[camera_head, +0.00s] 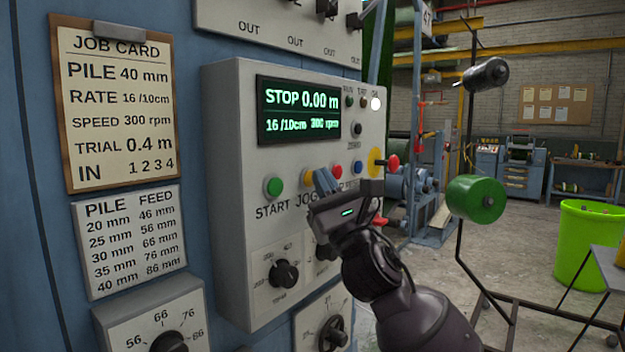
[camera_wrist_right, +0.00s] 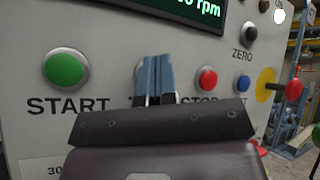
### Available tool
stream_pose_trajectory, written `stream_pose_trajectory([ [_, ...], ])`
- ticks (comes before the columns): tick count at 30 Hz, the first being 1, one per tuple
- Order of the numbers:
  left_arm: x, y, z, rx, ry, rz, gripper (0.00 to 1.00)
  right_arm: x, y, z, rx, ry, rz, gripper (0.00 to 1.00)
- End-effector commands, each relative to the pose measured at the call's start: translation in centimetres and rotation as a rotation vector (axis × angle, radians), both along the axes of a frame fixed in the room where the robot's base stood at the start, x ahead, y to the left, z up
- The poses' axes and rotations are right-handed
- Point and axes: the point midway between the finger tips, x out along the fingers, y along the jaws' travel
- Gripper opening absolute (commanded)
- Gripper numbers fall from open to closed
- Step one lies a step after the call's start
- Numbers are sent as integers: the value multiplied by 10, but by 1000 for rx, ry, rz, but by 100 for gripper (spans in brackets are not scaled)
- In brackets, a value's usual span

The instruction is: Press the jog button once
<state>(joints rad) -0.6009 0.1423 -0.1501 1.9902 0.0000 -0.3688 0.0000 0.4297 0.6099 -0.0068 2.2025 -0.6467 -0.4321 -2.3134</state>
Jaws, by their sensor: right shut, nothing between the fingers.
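The grey control panel (camera_head: 228,105) has a row of push buttons under its display. The jog button (camera_head: 306,176) is yellow-orange, above the partly covered label "JOG". The green START button (camera_head: 273,187) is left of it and the red button (camera_head: 337,170) is right of it. My right gripper (camera_head: 322,181) is shut and empty, its blue fingertips pointing at the panel just right of the jog button in the head view. In the right wrist view the fingertips (camera_wrist_right: 157,68) cover most of the jog button; contact cannot be told. My left gripper is not in view.
The display (camera_head: 298,112) reads STOP 0.00 m. A blue button (camera_head: 357,168) and a red-knobbed switch on a yellow disc (camera_head: 376,162) are further right. Black knobs (camera_head: 284,273) sit below the buttons. A job card (camera_head: 115,105) hangs at left.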

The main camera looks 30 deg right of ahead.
Motion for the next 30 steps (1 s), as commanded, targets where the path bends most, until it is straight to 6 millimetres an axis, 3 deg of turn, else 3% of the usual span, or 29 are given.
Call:
stream_pose_trajectory([
  [21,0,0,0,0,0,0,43,4,2,0,-1,0,1,0],
  [30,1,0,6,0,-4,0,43,-5,-2,0,0,0,0,0],
])
